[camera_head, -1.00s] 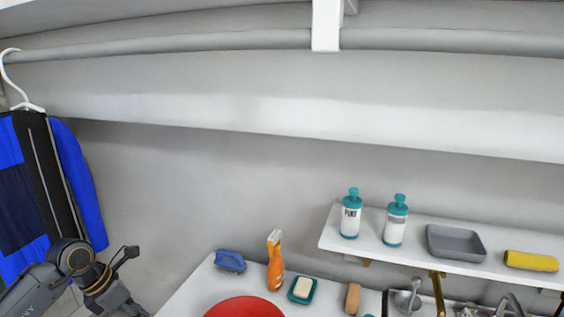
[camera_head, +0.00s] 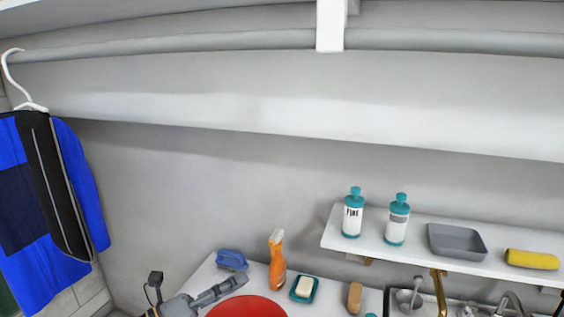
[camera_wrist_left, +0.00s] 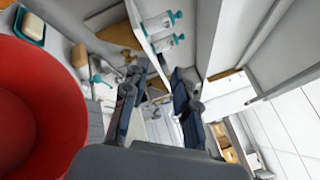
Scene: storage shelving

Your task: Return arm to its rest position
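My left gripper (camera_head: 225,290) shows low in the head view, beside the far left rim of a red round bowl or basin (camera_head: 247,307). In the left wrist view, its two dark fingers (camera_wrist_left: 160,78) stand apart with nothing between them, so it is open and empty. The red bowl fills the left side of that view (camera_wrist_left: 40,105). Most of my left arm is below the head view's edge. My right arm and gripper are not in view.
A blue and black garment (camera_head: 45,200) hangs from a white hanger at left. A white counter holds a blue brush (camera_head: 231,260), an orange spray bottle (camera_head: 277,262) and a soap dish (camera_head: 304,290). A wall shelf (camera_head: 420,253) carries two bottles, a grey tray (camera_head: 456,242) and a yellow roll.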

